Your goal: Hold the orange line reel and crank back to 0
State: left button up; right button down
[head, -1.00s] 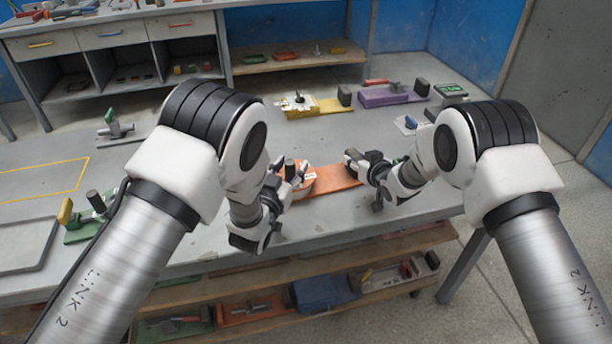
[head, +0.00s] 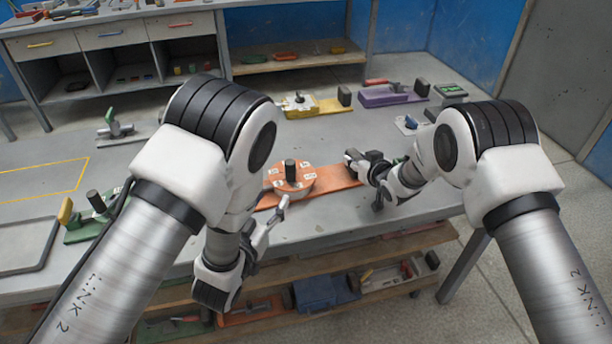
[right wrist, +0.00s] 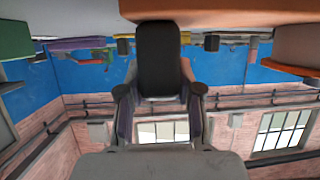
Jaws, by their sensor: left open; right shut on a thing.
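The orange line reel is a round drum (head: 292,180) with white labels, too small to read, and a black upright crank knob (head: 291,168). It sits on an orange base plate (head: 337,177) on the bench. My right gripper (head: 356,163) is at the plate's right end, shut on its black grip post. The dark post (right wrist: 158,60) stands between the fingers in the right wrist view. My left gripper (head: 272,218) is open and empty, in front of and left of the drum, apart from the knob.
A yellow device (head: 318,105) and a purple device (head: 392,95) stand behind. A green device (head: 95,212) and grey tray (head: 25,245) are at left. A shelf (head: 330,290) with tools lies below the bench's front edge.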

dwell(0.3)
jog(key=c, duration=0.7)
grip_release()
